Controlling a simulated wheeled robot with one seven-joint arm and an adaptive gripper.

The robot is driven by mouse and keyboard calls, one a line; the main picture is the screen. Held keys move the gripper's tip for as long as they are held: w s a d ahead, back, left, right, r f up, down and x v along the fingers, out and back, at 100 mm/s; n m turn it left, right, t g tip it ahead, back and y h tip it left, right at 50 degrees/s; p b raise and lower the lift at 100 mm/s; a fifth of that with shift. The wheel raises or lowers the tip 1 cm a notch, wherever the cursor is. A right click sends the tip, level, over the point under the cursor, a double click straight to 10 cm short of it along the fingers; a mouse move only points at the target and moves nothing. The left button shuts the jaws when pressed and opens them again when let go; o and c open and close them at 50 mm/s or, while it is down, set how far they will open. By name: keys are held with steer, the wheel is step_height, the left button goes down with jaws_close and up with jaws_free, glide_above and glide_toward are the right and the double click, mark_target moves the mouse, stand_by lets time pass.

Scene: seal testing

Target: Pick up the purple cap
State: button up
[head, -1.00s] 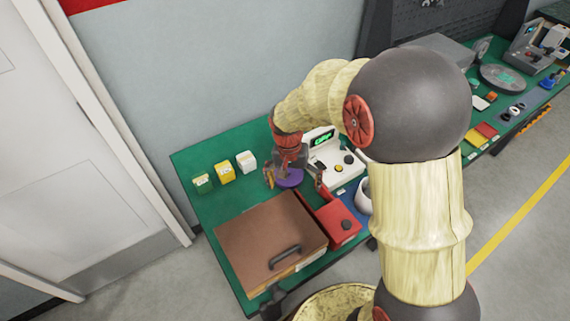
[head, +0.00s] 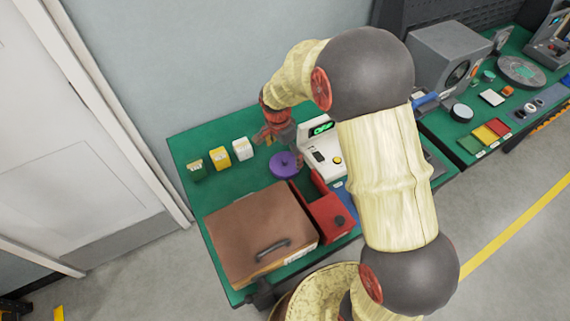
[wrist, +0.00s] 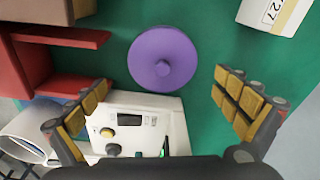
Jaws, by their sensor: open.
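The purple cap (head: 285,165) is a round disc with a small raised knob, lying on the green table between the white device and the small boxes. It also shows in the wrist view (wrist: 150,52), at top centre. My gripper (head: 280,136) is behind the cap in the head view, towards the wall. In the wrist view my gripper (wrist: 165,105) has its two yellow-padded fingers spread wide and empty. The cap lies beyond the fingertips, between their lines, and nothing touches it.
A white device (head: 318,150) with a green display stands right of the cap, partly between my fingers in the wrist view. A red holder (head: 328,215) and a brown case (head: 262,225) stand in front. Green, yellow and white boxes (head: 218,157) stand left. Green table (head: 190,145) shows around the cap.

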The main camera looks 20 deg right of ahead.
mark_target(285, 160)
steer(key=f, duration=0.1)
steer(key=f+b, duration=0.1)
steer(key=f, duration=0.2)
steer(key=shift+w+d+f+b, duration=0.1)
steer(key=shift+w+f+b, duration=0.2)
steer(key=shift+f+b, duration=0.1)
steer(key=shift+c, duration=0.4)
